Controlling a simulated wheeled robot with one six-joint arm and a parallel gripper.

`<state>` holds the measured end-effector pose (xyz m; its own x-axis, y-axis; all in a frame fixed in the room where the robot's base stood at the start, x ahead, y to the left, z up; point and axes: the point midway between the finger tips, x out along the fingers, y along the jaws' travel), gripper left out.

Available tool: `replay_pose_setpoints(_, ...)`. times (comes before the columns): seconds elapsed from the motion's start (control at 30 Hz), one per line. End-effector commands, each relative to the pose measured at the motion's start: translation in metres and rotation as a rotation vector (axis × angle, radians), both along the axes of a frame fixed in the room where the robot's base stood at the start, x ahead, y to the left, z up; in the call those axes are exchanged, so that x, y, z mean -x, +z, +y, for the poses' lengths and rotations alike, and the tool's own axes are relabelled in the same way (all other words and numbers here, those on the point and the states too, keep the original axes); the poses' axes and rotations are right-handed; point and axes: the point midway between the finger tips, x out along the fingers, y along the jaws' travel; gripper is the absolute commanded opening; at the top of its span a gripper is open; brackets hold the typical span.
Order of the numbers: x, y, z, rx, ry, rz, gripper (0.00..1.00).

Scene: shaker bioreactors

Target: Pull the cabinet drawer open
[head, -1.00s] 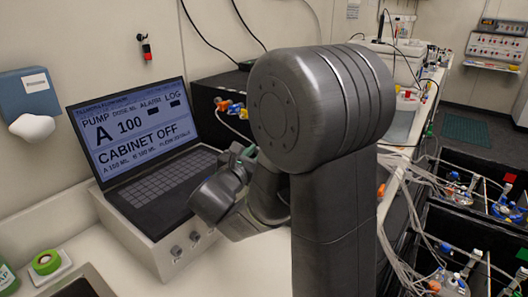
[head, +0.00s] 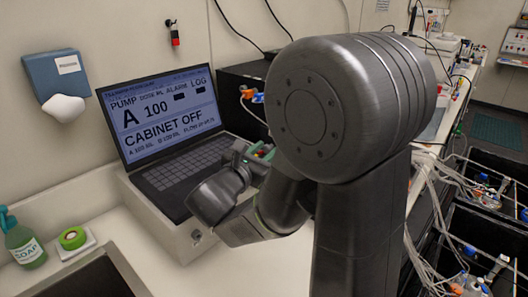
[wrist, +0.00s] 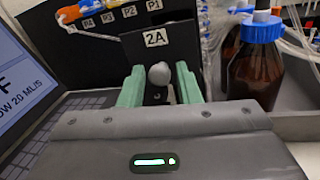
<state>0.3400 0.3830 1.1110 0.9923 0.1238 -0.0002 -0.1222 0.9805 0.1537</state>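In the wrist view a black panel with a white "2A" label (wrist: 156,38) stands just ahead, with a rounded grey knob (wrist: 158,73) on its front. My gripper (wrist: 158,82) has green fingers, one on each side of the knob, with a gap visible on both sides. It is open and level with the knob. The head view shows my gripper (head: 258,152) small, beside the black cabinet (head: 240,88) behind the laptop. My arm hides the panel and knob there. I cannot tell how far the drawer stands out.
A laptop (head: 165,120) reading "CABINET OFF" sits left of the gripper. A brown bottle with a blue cap (wrist: 258,60) stands close on the right. Colored connectors (wrist: 88,10) with tubing lie above the panel. A soap bottle (head: 24,245) and sink (head: 85,280) are at front left.

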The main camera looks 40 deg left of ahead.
Motion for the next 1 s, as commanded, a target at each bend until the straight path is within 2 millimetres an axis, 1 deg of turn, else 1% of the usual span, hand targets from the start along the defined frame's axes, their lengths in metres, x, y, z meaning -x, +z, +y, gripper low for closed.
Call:
replay_pose_setpoints(0.17,0.002,0.0,0.0,0.0,0.001,0.0,0.3)
replay_pose_setpoints(0.27,0.008,0.0,0.0,0.0,0.003,-0.001,0.3)
replay_pose_setpoints(0.37,0.02,-0.001,-0.001,0.0,0.005,-0.001,0.3)
replay_pose_setpoints(0.7,0.073,-0.001,-0.008,-0.001,0.006,-0.001,0.3)
replay_pose_setpoints(1.0,0.115,0.0,-0.013,0.0,0.004,-0.001,0.3)
